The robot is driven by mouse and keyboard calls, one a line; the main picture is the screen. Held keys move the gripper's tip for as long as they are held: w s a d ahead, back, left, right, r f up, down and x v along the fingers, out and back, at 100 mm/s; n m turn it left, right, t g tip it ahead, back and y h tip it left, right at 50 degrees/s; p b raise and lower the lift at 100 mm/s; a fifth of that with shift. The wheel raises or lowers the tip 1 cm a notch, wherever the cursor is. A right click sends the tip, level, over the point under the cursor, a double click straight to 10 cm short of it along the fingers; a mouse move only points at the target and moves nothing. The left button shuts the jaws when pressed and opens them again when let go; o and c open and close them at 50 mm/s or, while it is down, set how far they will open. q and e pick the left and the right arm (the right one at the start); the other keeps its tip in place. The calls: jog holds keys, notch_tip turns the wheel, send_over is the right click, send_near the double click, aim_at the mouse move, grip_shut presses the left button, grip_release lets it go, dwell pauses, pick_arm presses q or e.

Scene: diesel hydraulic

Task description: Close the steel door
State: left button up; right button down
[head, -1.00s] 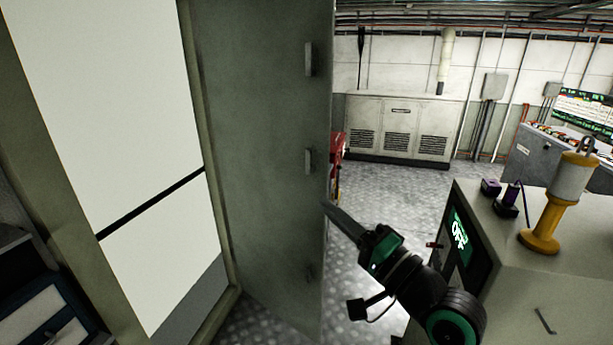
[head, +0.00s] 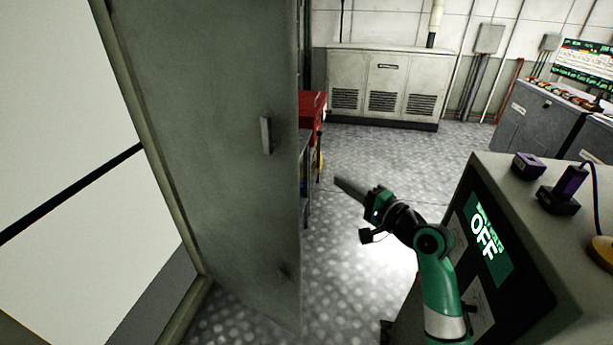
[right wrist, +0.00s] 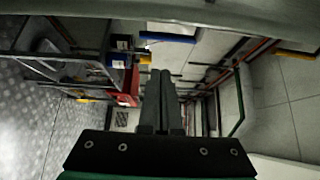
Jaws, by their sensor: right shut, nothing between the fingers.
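The steel door (head: 215,150) is a grey-green panel standing open in the left half of the head view, hinged at its left side on a door frame (head: 150,120). In the right wrist view my shut fingers (right wrist: 163,85) point ahead. My left gripper is not in view.
A grey console (head: 530,230) with an "OFF" screen stands close on the right. A red cart (head: 312,112) is behind the door's edge. A vented cabinet (head: 380,85) stands at the back wall. Metal floor (head: 385,150) is clear between.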

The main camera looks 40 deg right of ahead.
jog(key=w, duration=1)
jog(key=a+p, duration=0.1)
jog(key=s+a+p, duration=0.1)
jog(key=a, duration=0.1)
jog(key=shift+a, duration=0.15)
jog(key=shift+a, duration=0.1)
